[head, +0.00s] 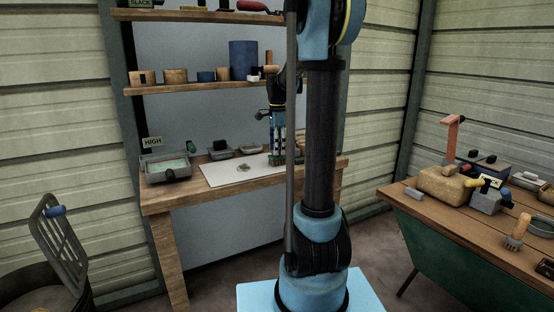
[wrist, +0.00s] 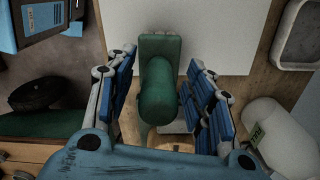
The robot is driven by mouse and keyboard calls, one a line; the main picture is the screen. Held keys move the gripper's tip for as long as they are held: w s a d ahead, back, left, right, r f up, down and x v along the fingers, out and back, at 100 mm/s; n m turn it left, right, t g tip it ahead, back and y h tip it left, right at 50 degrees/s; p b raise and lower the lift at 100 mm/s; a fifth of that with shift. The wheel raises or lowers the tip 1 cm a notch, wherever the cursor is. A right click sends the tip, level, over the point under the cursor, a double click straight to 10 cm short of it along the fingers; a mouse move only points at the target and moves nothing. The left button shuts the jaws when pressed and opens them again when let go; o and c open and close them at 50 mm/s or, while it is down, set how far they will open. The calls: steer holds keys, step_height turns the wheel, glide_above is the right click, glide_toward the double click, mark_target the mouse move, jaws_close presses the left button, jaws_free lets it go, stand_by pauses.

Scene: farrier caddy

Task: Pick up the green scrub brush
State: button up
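The green scrub brush (wrist: 158,85) is in the middle of the wrist view, with its rounded green handle toward me and paler bristles at its far end. My gripper (wrist: 160,65) is open, with one blue-padded finger on each side of the brush. Gaps show between both fingers and the brush, so it is not gripped. In the head view, my gripper (head: 278,147) points down at the right part of the wooden workbench (head: 160,200). A green-brown shape just under it appears to be the brush (head: 287,159); it is partly hidden by my arm.
A white sheet (head: 222,177) lies on the bench beside the brush. Shelves (head: 200,88) with pots hang above. A second cluttered table (head: 420,205) stands at right.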

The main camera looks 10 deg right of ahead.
jaws_close()
step_height(320, 180, up, 10)
steer(key=shift+r, duration=0.1)
stand_by(0.5)
